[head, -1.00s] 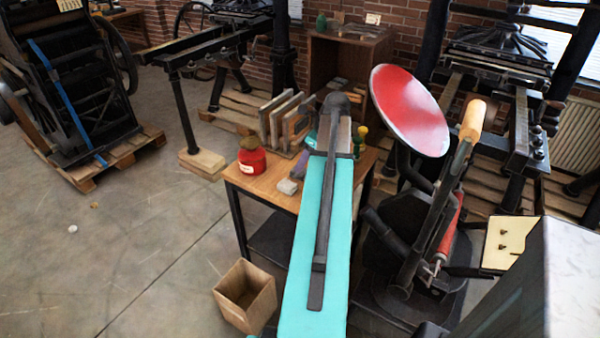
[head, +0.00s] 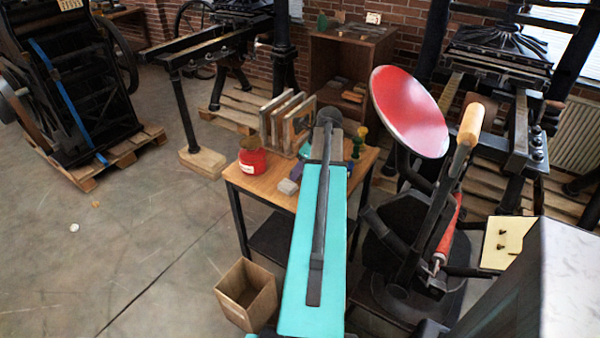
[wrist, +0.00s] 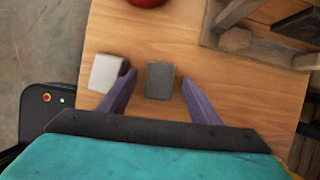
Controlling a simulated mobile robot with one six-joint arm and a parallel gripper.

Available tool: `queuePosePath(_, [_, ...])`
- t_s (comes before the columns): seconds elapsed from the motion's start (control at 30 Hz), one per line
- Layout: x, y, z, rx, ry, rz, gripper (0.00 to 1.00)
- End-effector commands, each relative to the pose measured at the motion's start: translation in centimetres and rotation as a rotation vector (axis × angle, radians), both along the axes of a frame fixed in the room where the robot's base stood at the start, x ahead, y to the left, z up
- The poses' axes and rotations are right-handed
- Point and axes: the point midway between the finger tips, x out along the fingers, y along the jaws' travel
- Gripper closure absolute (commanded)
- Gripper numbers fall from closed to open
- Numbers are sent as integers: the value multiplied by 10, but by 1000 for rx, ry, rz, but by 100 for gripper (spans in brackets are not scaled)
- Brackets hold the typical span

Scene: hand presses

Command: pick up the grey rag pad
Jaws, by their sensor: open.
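The grey rag pad (wrist: 160,80) appears to be the dark grey rectangular block lying flat on the wooden table in the wrist view. My gripper (wrist: 160,78) is open, with one purple finger to the left of the pad and one to the right. Gaps show between the pad and both fingers, and nothing is held. I cannot tell how high the fingertips are above the table. In the head view my own arm hides the pad and most of the gripper.
A pale block (wrist: 107,72) lies just left of the left finger; it also shows in the head view (head: 288,187). A red jar (head: 252,157) and upright wooden frames (head: 286,122) stand on the table (head: 255,188). A red-disc press (head: 410,110) stands close at right. An open box (head: 246,294) sits on the floor.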

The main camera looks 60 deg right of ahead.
Motion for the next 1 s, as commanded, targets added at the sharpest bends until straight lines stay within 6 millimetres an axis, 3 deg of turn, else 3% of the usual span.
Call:
queuePosePath(0.23, [0,0,0,0,0,-1,44])
queuePosePath(0.5, [-1,0,0,0,0,-1,86])
queuePosePath(1.0, [-1,-1,10,-1,-1,-2,86])
